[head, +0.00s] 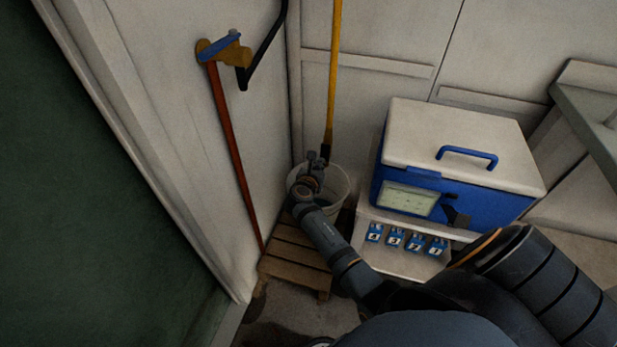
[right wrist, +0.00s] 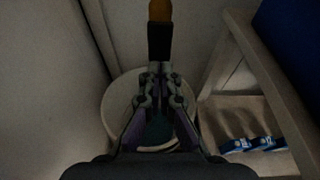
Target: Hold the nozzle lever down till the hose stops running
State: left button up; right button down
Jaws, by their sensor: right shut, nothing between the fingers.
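A yellow hose (head: 335,70) hangs down in front of the back wall and ends in a black nozzle (head: 326,152). In the right wrist view the nozzle (right wrist: 160,42) is upright, just beyond my fingertips. No separate lever can be made out on it. My right gripper (head: 316,160) is shut and empty, right at the nozzle's lower end; I cannot tell whether it touches. It also shows shut in the right wrist view (right wrist: 160,70). A white bucket (head: 335,187) stands below, partly hidden by my gripper. I cannot make out running water. My left gripper is out of view.
A wooden pallet (head: 290,262) lies under the bucket. A blue and white cabinet (head: 460,160) sits on a stand at right, with several blue numbered tags (head: 395,237) below. A blue-handled valve (head: 222,48) with a red pipe (head: 232,150) is at the left wall.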

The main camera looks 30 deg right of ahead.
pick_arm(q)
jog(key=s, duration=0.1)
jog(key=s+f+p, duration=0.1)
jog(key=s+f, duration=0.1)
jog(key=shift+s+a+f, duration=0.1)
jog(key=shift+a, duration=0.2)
pick_arm(e)
jog(key=v, duration=0.7)
jog(key=shift+s+a, duration=0.2)
jog(key=shift+s, duration=0.1)
jog(key=shift+f, duration=0.1)
